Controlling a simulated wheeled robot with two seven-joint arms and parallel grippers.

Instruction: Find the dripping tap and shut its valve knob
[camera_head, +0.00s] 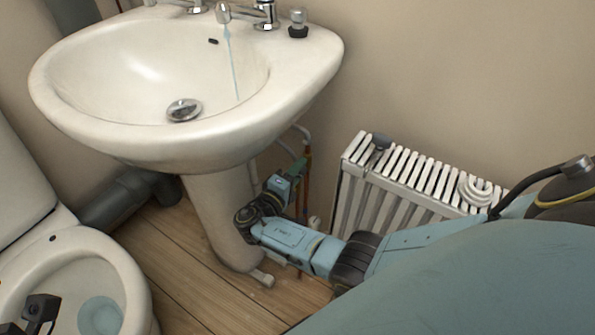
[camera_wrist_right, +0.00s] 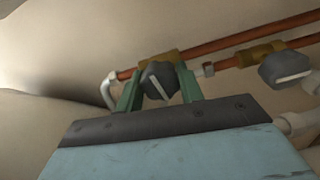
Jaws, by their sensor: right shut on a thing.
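The white basin (camera_head: 150,135) has two chrome taps at its back rim. A thin blue stream (camera_head: 232,65) falls from the spout (camera_head: 224,13) beside the right tap (camera_head: 265,13) into the bowl. My right gripper (camera_head: 298,172) is under the basin at the pipes, right of the pedestal. In the right wrist view its green fingers (camera_wrist_right: 160,90) are shut on a dark valve knob (camera_wrist_right: 159,78) with a pale line across it. A second dark knob (camera_wrist_right: 286,68) with a pale line sits to its right, apart from the gripper. A dark part at the lower left may be my left gripper (camera_head: 39,309).
A white radiator (camera_head: 380,185) stands right of the pipes, close to my right arm. Copper pipes (camera_wrist_right: 230,35) run along the wall behind the knobs. The toilet (camera_head: 75,262) is at the lower left. Wooden floor (camera_head: 185,270) is clear between toilet and pedestal.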

